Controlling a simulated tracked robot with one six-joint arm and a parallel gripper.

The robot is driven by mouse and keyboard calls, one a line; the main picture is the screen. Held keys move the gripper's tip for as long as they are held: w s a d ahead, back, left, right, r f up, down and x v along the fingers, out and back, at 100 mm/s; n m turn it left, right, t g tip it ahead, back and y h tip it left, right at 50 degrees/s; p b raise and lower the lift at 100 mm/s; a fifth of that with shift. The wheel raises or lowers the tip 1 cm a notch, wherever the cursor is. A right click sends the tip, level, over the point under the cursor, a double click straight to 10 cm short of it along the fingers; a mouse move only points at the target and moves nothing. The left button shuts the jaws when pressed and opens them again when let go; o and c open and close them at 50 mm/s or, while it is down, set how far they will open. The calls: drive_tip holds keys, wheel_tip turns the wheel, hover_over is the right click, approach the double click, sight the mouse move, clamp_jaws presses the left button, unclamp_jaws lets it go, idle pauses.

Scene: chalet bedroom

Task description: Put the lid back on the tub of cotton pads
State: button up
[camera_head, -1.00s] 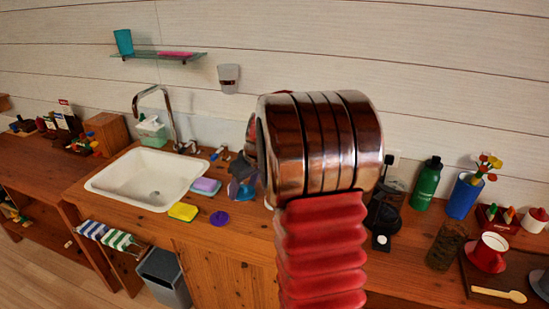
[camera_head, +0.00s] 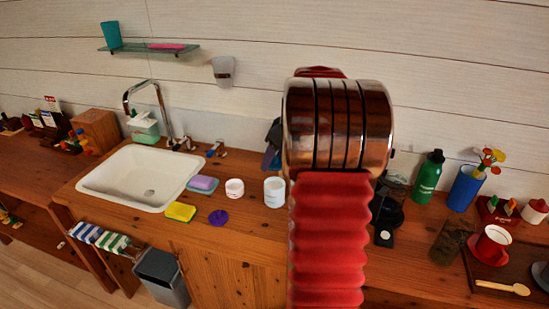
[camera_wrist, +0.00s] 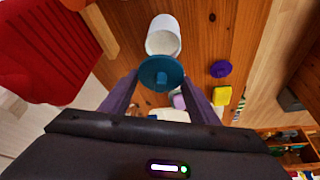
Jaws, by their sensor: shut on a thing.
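A white tub (camera_head: 274,192) stands upright on the wooden counter, just left of my arm in the head view. In the wrist view the white tub (camera_wrist: 163,24) has an open mouth facing the camera. My gripper (camera_wrist: 161,82) is shut on a round teal lid (camera_wrist: 161,72) with a small knob. The lid overlaps the near edge of the tub's mouth in that view; the gap between them cannot be told. In the head view my gripper is mostly hidden behind my arm, and the lid is not visible there.
A small white jar (camera_head: 234,188) and a purple disc (camera_head: 218,218) lie left of the tub. A yellow sponge (camera_head: 180,212), a soap dish (camera_head: 202,184) and the sink (camera_head: 140,178) are farther left. A green bottle (camera_head: 428,175) and blue cup (camera_head: 465,190) stand right.

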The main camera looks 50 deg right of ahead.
drive_tip(key=shift+f, duration=0.15)
wheel_tip(320, 180, down, 6)
idle(0.7)
idle(1.5)
drive_tip(key=shift+f, duration=0.15)
idle(0.9)
drive_tip(key=o, duration=1.1)
drive_tip(key=shift+o, duration=0.2)
drive_tip(key=o, duration=0.4)
drive_tip(key=shift+o, duration=0.2)
